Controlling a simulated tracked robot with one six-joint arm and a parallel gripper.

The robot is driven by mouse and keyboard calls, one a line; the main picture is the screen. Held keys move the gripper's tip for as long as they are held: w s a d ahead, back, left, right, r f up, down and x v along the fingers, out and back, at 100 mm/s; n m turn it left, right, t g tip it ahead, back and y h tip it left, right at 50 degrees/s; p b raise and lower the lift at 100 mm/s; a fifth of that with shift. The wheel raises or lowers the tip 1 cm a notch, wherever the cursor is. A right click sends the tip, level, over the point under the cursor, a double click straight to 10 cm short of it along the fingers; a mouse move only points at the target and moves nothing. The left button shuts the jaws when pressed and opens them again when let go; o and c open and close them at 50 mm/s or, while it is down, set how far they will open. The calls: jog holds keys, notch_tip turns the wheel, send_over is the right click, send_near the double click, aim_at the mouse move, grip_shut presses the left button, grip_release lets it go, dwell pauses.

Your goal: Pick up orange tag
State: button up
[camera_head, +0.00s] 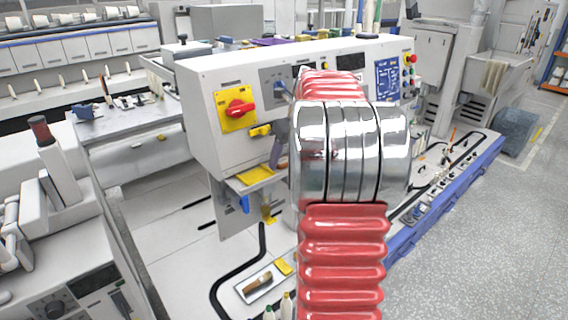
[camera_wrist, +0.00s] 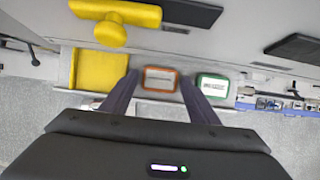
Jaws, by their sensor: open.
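The orange tag (camera_wrist: 159,71) shows in the wrist view as an orange frame around a pale centre, on a ledge below the grey panel. My gripper (camera_wrist: 159,77) is open, with its two dark fingers pointing toward the ledge. In the picture the tag appears between the fingertips, and nothing is held. I cannot tell how far the fingertips are from it. A green-framed tag (camera_wrist: 213,79) sits just right of it, beside the right finger.
A yellow tray (camera_wrist: 100,70) is left of the orange tag, with a yellow knob (camera_wrist: 115,12) on the panel above. In the head view, a red switch (camera_head: 238,108) is on the machine's front. Open floor (camera_head: 480,245) lies right.

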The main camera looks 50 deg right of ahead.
aim_at(285, 162)
jog(key=c, duration=0.8)
jog(key=shift+r, duration=0.1)
jog(key=shift+r, duration=8.9)
